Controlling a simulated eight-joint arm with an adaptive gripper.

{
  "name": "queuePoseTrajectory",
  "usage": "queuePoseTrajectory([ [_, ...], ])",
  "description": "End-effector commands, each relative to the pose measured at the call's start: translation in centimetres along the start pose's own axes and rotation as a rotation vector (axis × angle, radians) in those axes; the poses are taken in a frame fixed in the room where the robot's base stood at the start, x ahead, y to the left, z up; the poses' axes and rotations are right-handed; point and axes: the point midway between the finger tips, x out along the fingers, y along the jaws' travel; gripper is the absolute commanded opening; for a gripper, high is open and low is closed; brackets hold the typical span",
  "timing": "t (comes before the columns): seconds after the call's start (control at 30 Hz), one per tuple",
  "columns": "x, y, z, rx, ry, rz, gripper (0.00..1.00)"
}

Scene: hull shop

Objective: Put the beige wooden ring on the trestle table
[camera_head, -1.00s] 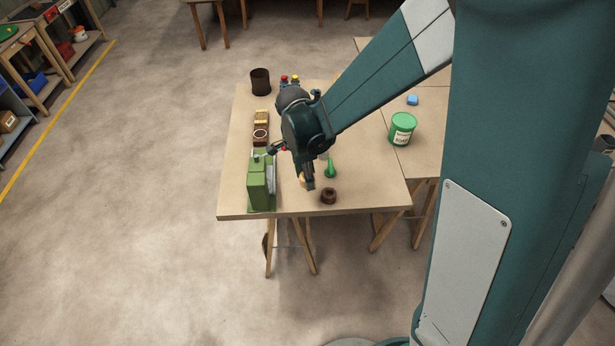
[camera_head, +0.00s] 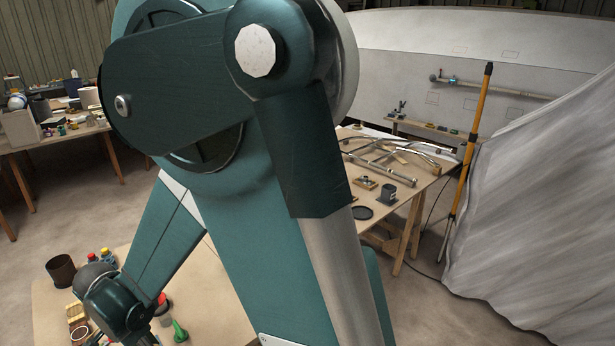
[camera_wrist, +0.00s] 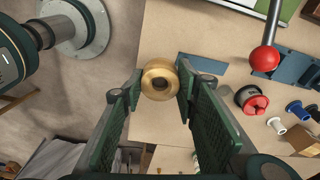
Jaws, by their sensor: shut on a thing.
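My gripper (camera_wrist: 160,88) is shut on the beige wooden ring (camera_wrist: 160,65), which sits between the two fingertips in the wrist view. The ring looks golden-beige, with its dark hole showing. A beige tabletop (camera_wrist: 160,120) lies below it; I cannot tell the height. In the head view my wrist is low at the left over the near table (camera_head: 210,290); the fingertips and ring are out of frame. A second table on trestle legs (camera_head: 405,240) stands at the right, beyond my arm. Both tables have wooden legs, so I cannot tell which the task names.
On the near table are a dark brown pot (camera_head: 61,270), small bottles (camera_head: 105,256) and a green funnel-like thing (camera_head: 180,333). A red knob (camera_wrist: 264,58) on a rod rises near the ring.

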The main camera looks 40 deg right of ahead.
Motion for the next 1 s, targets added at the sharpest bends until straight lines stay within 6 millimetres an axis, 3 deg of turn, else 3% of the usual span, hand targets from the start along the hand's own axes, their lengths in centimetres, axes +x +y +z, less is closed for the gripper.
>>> queuePoseTrajectory([
  [0.3, -3.2, 0.1, -0.4, 0.000, 0.000, 0.000, 0.18],
  [0.57, -2.8, -2.0, -3.1, 0.003, -0.002, 0.001, 0.18],
  [0.77, -2.6, -4.0, -6.2, 0.004, -0.005, 0.001, 0.18],
  [1.0, -2.1, -6.9, -11.6, 0.005, -0.008, 0.001, 0.18],
])
